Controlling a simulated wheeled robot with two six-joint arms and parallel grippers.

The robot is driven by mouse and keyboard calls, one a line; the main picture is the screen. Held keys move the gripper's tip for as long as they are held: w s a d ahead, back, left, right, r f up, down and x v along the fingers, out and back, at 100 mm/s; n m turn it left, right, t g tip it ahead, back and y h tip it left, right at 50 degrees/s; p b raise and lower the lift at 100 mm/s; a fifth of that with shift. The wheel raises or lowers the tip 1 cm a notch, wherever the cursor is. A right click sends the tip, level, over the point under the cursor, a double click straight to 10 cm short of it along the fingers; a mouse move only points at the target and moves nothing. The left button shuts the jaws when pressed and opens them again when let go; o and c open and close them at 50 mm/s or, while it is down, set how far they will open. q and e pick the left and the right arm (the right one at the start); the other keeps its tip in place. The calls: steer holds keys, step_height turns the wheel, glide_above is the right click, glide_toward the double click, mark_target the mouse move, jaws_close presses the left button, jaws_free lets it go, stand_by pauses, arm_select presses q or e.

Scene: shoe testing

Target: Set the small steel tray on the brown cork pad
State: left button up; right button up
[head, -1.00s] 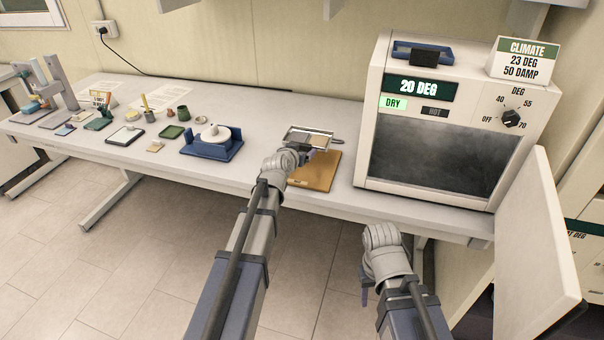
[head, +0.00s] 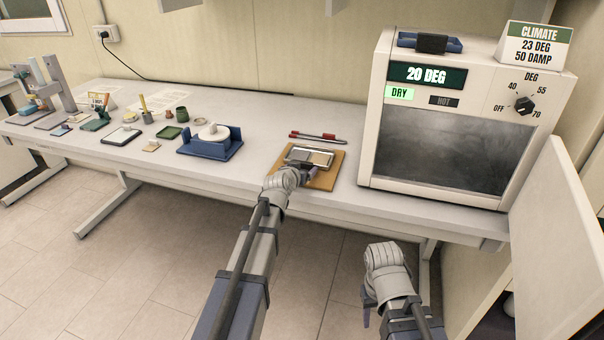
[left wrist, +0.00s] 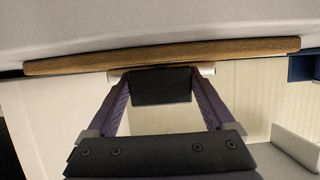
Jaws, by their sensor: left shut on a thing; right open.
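The small steel tray (head: 309,157), with pale swatch-like pieces in it, is over the brown cork pad (head: 335,172) in the head view. The pad's rim shows around it; whether the tray touches the pad I cannot tell. My left gripper (head: 308,176) is shut on the tray's near side. In the left wrist view its two fingers (left wrist: 160,92) close on a dark block, with the pad's brown edge (left wrist: 160,55) just beyond. My right gripper (head: 367,308) is open and empty, low in front of the table; its fingers are partly hidden by its wrist.
A red-and-dark pen (head: 313,136) lies behind the pad. A blue fixture with a white disc (head: 212,144) stands to the left. The climate chamber (head: 450,120) stands to the right, its door (head: 560,230) open towards me. Several small items fill the table's left end.

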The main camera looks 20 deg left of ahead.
arm_select(q)
steer(key=shift+f, duration=0.15)
steer(key=o, duration=1.4)
steer(key=shift+o, duration=0.2)
steer(key=shift+r, duration=0.3)
steer(key=p+v, duration=0.4)
steer(key=v, duration=0.8)
steer(key=shift+p, duration=0.3)
